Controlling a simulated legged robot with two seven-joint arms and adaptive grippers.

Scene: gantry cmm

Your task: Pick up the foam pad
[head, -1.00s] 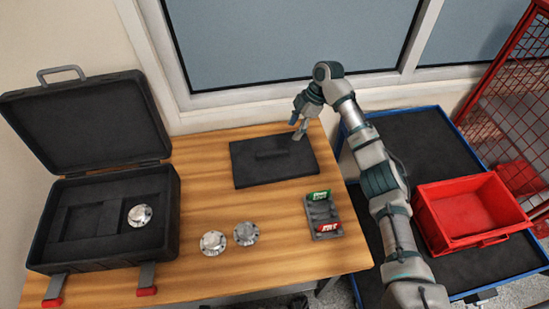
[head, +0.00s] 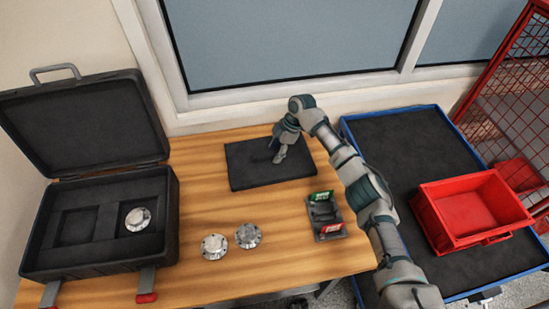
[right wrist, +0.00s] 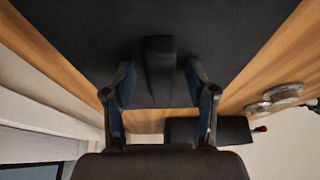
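The foam pad (head: 245,172) is a flat black rectangle with a raised bar on its middle, lying on the wooden table near the window. In the right wrist view the pad (right wrist: 80,40) fills the upper middle, and its raised bar (right wrist: 158,70) lies between my fingers. My right gripper (head: 278,159) is over the pad's middle, fingers pointing down. In the right wrist view my right gripper (right wrist: 158,85) is open, one finger on each side of the bar, with gaps visible. My left gripper is not in view.
An open black case (head: 165,230) with a metal disc (head: 138,218) in its insert stands at left. Two metal discs (head: 214,246) (head: 248,235) and a small grey holder (head: 324,215) lie on the table. A red bin (head: 428,220) sits on a cart (head: 400,125) at right.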

